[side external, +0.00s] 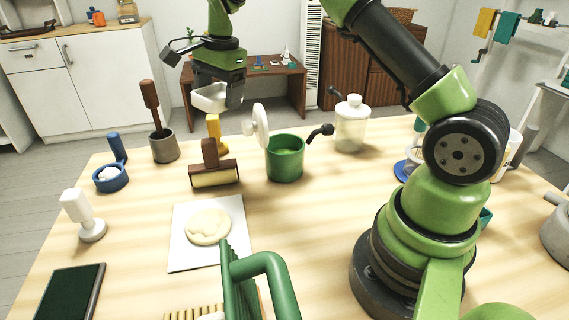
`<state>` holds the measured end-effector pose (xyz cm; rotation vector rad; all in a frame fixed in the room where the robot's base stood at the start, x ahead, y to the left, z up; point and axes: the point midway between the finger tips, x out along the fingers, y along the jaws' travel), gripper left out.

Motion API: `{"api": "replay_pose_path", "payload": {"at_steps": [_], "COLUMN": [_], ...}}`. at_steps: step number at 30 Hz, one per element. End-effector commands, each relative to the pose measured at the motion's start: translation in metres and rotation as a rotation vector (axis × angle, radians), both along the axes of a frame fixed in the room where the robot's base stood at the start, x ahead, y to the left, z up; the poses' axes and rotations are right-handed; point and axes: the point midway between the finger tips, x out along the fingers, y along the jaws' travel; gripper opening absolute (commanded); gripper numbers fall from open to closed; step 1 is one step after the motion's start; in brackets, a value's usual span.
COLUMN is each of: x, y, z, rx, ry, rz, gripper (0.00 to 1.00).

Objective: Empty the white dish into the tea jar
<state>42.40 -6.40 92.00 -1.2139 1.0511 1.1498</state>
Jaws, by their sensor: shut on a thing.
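My gripper (222,92) is shut on the white dish (208,97) and holds it in the air above the far part of the table. The dish looks roughly level; its contents cannot be made out. A green jar (284,167) stands open on the table, to the right of and below the dish in the picture. It looks like the tea jar. Its round white lid (261,125) stands upright at its left rim, a dark knobbed handle sticks out at its right, and light green shows inside. The dish and jar are apart.
A white lidded jar (351,130) stands right of the green jar. Dough (208,226) lies on a white board (179,257) in front. Bare table lies right of the board.

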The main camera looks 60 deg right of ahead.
Motion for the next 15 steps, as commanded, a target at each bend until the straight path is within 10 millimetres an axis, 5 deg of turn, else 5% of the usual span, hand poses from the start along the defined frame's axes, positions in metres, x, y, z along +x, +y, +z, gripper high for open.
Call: {"api": "replay_pose_path", "payload": {"at_steps": [15], "x": [0.001], "y": [0.000], "z": [0.056], "rx": [-0.001], "ry": [-0.004], "rz": [0.001], "gripper": [0.42]}}
